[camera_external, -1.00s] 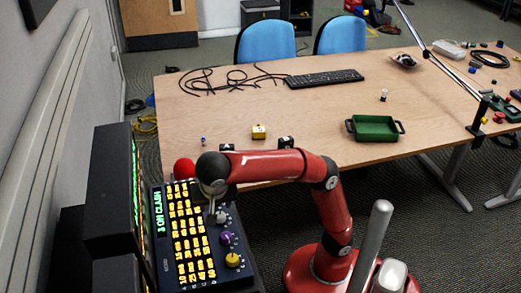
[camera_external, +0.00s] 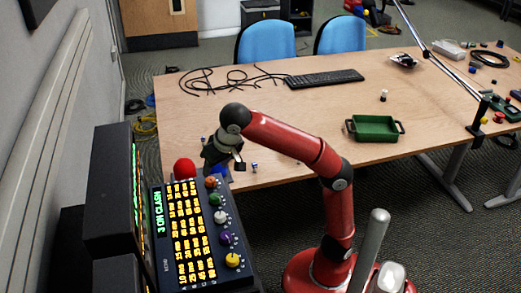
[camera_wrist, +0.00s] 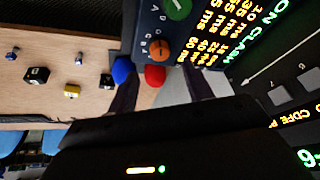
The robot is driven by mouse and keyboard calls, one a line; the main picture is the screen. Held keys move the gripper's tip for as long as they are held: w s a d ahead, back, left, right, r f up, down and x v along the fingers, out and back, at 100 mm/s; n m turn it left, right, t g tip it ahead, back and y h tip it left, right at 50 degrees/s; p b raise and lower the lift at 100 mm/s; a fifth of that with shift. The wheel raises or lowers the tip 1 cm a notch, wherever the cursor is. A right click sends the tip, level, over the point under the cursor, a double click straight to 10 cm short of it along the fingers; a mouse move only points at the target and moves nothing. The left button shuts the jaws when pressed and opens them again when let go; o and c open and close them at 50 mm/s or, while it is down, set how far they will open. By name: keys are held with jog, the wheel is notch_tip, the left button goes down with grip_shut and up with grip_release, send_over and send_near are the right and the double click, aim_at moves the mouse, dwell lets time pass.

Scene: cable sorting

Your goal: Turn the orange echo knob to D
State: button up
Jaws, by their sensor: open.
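The orange knob (camera_external: 210,182) is at the far end of the knob column on the dark panel. In the wrist view the orange knob (camera_wrist: 160,49) has small letters beside it; its pointer is too small to read. A green knob (camera_wrist: 178,8) is beside it. My gripper (camera_external: 226,164) is open and empty, above and beyond the panel's far end, apart from the orange knob. In the wrist view its fingers straddle the view of a red ball (camera_wrist: 155,75), with a blue ball (camera_wrist: 121,70) by the left finger.
The panel (camera_external: 188,230) has a lit yellow label grid, a purple knob (camera_external: 226,238) and a yellow knob (camera_external: 232,260). The red ball (camera_external: 184,168) stands at its far end. The wooden table (camera_external: 310,110) holds a green tray (camera_external: 374,128), keyboard (camera_external: 322,77) and black cable (camera_external: 228,78).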

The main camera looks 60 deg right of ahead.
aim_at(211, 179)
jog(key=b+x, duration=0.1)
jog(key=x, duration=0.5)
jog(key=shift+f+b, duration=0.25)
jog(key=shift+b, duration=0.05)
jog(key=c, duration=1)
jog(key=shift+w, duration=0.1)
